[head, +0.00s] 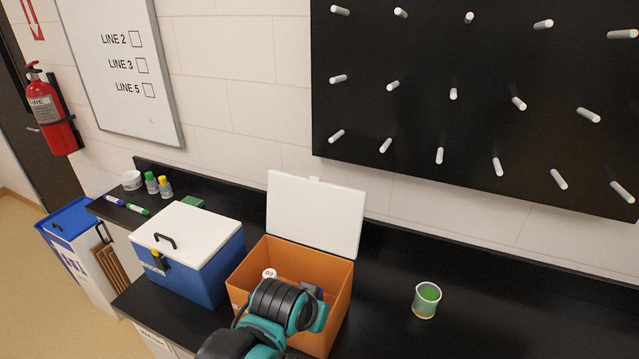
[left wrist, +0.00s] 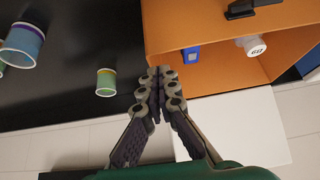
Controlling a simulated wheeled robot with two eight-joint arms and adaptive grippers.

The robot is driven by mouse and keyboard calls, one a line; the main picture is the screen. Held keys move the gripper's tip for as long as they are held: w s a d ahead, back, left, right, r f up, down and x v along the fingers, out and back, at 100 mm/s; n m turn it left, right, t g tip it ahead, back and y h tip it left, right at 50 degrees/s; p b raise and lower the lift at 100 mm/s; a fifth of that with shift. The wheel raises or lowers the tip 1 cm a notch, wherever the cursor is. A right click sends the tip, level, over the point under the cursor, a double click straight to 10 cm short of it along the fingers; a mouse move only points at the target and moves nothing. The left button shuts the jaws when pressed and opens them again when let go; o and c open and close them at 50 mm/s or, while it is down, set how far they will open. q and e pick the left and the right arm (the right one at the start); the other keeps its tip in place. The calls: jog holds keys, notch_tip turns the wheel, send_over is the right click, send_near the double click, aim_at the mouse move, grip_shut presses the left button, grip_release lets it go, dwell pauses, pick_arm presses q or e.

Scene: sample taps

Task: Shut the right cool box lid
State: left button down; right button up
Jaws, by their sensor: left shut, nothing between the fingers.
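The right cool box (head: 250,282) is orange and open on the black counter. Its white lid (head: 315,213) stands upright at the back edge; in the left wrist view the lid (left wrist: 240,128) is partly behind my fingers. A white-capped bottle (head: 269,273) is inside the box, and the left wrist view also shows a blue item (left wrist: 190,54) there. My left gripper (left wrist: 160,76) is shut and empty, its fingertips beside the box opening in that view. In the head view my teal and black left arm covers the box's front, and the fingers are mostly hidden. My right gripper is not in view.
A blue cool box (head: 205,275) with a shut white lid stands left of the orange one. A black peg board (head: 425,125) hangs above the counter.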

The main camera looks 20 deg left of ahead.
pick_arm(q)
jog(key=w+a+r+p, duration=0.2)
jog(key=w+r+p, duration=0.3)
jog(key=w+r, duration=0.2)
jog(key=w+a+r+g+p, duration=0.1)
jog(key=w+a+r+p, duration=0.2)
jog(key=w, duration=0.7)
jog(key=w+a+r+g+p, duration=0.1)
jog(key=w+a+r+p, duration=0.1)
jog(key=w+r+p, duration=0.6)
jog(key=shift+w+a+r, duration=0.1)
jog(key=shift+a+r, duration=0.05)
jog(key=shift+r, duration=0.9)
jog(key=shift+w+a+r, duration=0.1)
jog(key=shift+r, duration=0.95)
jog(key=w+a+g+p, duration=0.1)
jog(key=w+a+p, duration=0.25)
jog(key=w, duration=0.25)
notch_tip(320, 180, down, 9)
jog(key=p, duration=0.2)
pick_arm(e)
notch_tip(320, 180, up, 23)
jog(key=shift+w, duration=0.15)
pick_arm(q)
jog(key=shift+s, duration=0.1)
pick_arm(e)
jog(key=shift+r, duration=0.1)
